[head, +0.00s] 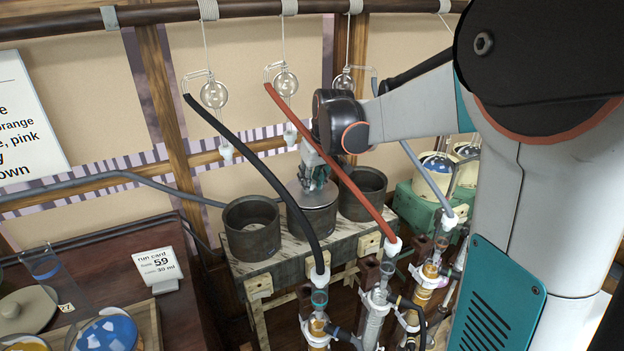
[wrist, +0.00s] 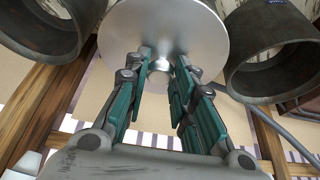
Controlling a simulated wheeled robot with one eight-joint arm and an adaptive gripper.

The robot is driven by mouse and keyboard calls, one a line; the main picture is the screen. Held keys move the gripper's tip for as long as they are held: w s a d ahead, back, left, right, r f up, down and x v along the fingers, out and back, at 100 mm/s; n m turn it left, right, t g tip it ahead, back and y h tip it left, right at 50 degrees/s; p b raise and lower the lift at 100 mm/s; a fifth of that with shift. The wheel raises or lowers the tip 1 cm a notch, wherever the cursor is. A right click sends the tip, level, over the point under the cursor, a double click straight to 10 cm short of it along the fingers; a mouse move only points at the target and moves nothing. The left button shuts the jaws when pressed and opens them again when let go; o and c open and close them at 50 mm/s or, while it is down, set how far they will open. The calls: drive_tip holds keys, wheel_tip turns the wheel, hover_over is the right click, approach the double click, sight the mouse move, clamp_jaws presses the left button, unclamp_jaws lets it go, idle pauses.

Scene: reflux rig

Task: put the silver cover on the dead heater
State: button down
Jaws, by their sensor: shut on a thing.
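The silver cover (head: 297,188) is a round metal disc at the mouth of the middle dark heater (head: 318,222). It also fills the top middle of the wrist view (wrist: 205,35). My gripper (head: 316,180) is above the cover, its teal fingers (wrist: 162,72) shut on the cover's small knob. I cannot tell whether the cover rests fully on the rim. The left heater (head: 252,240) and the right heater (head: 364,203) are open-topped. No sign in these views tells me which heater is dead.
A black hose (head: 258,163) and a red hose (head: 330,160) slope close beside my gripper. Glass bulbs (head: 214,94) hang behind. Glass columns (head: 375,310) stand in front of the heater bench (head: 280,266). A run card (head: 158,268) stands on the left table.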

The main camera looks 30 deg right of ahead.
drive_tip(key=shift+f, duration=0.3)
drive_tip(key=c, duration=1.3)
unclamp_jaws()
drive_tip(key=shift+c, duration=0.2)
drive_tip(key=shift+r, duration=0.3)
drive_tip(key=v, duration=1.2)
drive_tip(key=shift+s+r, duration=0.2)
drive_tip(key=shift+r, duration=0.1)
